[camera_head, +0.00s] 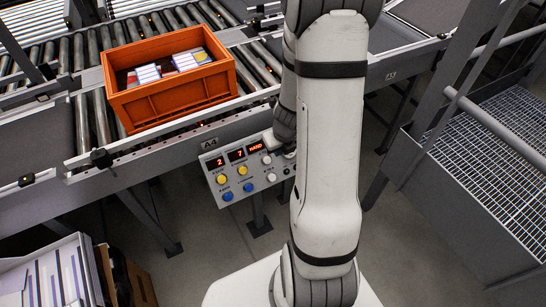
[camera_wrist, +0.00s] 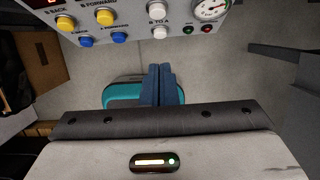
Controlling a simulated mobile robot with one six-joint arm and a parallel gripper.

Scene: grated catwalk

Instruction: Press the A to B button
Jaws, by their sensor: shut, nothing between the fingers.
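The grey control panel (camera_head: 239,187) hangs under the conveyor edge in the head view; its lower part also shows at the top of the wrist view (camera_wrist: 134,37). It carries two white buttons, an upper one (camera_wrist: 157,9) and a lower one (camera_wrist: 160,31). The label between them reads B TO A; the upper button's label is out of the wrist view and too small to read in the head view. My gripper (camera_wrist: 161,70) is shut and empty, its blue fingers below the panel's lower edge in the picture, apart from the buttons. In the head view my arm hides the fingers.
Yellow buttons (camera_wrist: 105,17) and blue buttons (camera_wrist: 119,37) sit left of the white ones; a gauge (camera_wrist: 210,8) sits right. An orange crate (camera_head: 170,94) with boxes stands on the roller conveyor (camera_head: 99,117). A railing (camera_head: 490,122) and grating are at right, cartons (camera_head: 137,282) lower left.

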